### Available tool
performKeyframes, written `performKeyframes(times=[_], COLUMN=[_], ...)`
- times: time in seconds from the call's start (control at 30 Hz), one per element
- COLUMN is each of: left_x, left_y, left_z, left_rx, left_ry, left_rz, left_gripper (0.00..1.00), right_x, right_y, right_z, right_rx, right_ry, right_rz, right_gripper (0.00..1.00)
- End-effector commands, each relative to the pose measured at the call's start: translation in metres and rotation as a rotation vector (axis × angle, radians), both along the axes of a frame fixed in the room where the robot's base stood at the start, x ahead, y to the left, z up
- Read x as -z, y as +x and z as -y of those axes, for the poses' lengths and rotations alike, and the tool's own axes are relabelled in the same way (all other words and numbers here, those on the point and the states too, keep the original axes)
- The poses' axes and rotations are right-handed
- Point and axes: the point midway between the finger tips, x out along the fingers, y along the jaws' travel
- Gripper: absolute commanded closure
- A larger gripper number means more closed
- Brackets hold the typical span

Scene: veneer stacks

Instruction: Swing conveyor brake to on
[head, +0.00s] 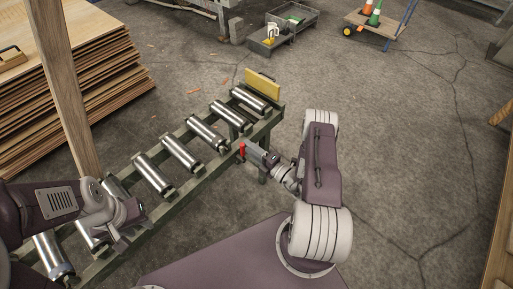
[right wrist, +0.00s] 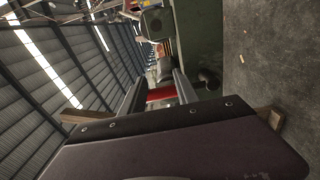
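The conveyor (head: 205,150) is a green frame with several steel rollers, running diagonally across the head view. Its brake lever has a red handle (head: 242,149) at the frame's right side. My right gripper (head: 248,152) is right at this handle. In the right wrist view the red handle (right wrist: 162,95) shows between the two fingers, which stand apart; whether they touch it I cannot tell. My left gripper (head: 122,232) hangs over the near rollers, apparently empty; its fingers are too unclear to judge.
A wooden post (head: 66,90) and stacked veneer sheets (head: 105,70) stand left of the conveyor. A yellow block (head: 262,84) sits at its far end. A grey bin (head: 285,30) and a cart (head: 372,25) with cones are at the back.

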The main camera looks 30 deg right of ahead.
Motion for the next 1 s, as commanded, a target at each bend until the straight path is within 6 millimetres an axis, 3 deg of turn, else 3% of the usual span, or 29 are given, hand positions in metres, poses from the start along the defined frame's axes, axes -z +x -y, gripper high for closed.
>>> performKeyframes(times=[0.43,1.0], left_x=[-0.009,-0.009], left_y=[0.000,0.000], left_z=[0.000,0.000], left_rx=[0.000,0.000], left_ry=[0.000,0.000], left_rz=[0.000,0.000], left_gripper=[0.64,0.64], right_x=[0.001,0.000], right_y=[-0.052,-0.056], right_z=[0.017,0.019], right_rx=[-0.008,-0.009], right_ry=[0.009,0.004], right_rz=[-0.006,-0.001], right_gripper=[0.60,0.60])
